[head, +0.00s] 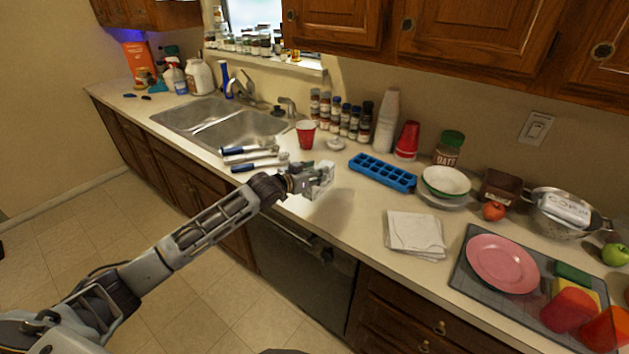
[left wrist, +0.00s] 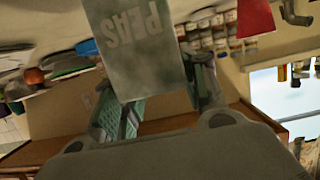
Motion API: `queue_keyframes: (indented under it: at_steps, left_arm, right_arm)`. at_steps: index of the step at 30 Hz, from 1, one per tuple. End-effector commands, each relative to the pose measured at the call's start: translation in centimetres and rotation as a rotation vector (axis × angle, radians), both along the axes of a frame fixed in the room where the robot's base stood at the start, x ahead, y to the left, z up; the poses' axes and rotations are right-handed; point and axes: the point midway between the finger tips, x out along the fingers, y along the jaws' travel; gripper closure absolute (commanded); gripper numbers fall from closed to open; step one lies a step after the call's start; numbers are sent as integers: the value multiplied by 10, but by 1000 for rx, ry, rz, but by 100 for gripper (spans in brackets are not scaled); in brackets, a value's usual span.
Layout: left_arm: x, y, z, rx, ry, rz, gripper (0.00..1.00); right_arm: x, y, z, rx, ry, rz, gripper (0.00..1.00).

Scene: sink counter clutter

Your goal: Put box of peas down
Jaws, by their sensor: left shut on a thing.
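The box of peas (left wrist: 137,45) is grey-green with pale "PEAS" lettering and shows upside down in the left wrist view. My left gripper (left wrist: 158,98) has one finger on each side of the box's near end and is shut on it. In the head view my left gripper (head: 312,178) is over the front part of the counter (head: 345,222), right of the sink. The box shows there only as a small pale shape at the fingers, and I cannot tell whether it touches the counter. My right gripper is not in view.
A blue ice tray (head: 382,172), a red cup (head: 306,134) and blue-handled utensils (head: 258,163) lie around the gripper. A folded napkin (head: 415,234) is to the right, then a pink plate (head: 502,263). Bare counter lies between gripper and napkin. The sink (head: 240,131) is left.

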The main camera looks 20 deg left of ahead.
Motion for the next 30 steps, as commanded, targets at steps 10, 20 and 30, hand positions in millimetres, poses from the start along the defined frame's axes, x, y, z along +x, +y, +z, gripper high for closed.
queue_keyframes:
  at_steps: [10,20,30]
  left_arm:
    - [0,0,-31,0,0,0,91]
    - [0,0,-33,1,-1,0,91]
    - [0,0,-36,1,2,0,36]
  right_arm:
    - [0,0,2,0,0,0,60]
    - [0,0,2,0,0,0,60]
    - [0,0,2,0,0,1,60]
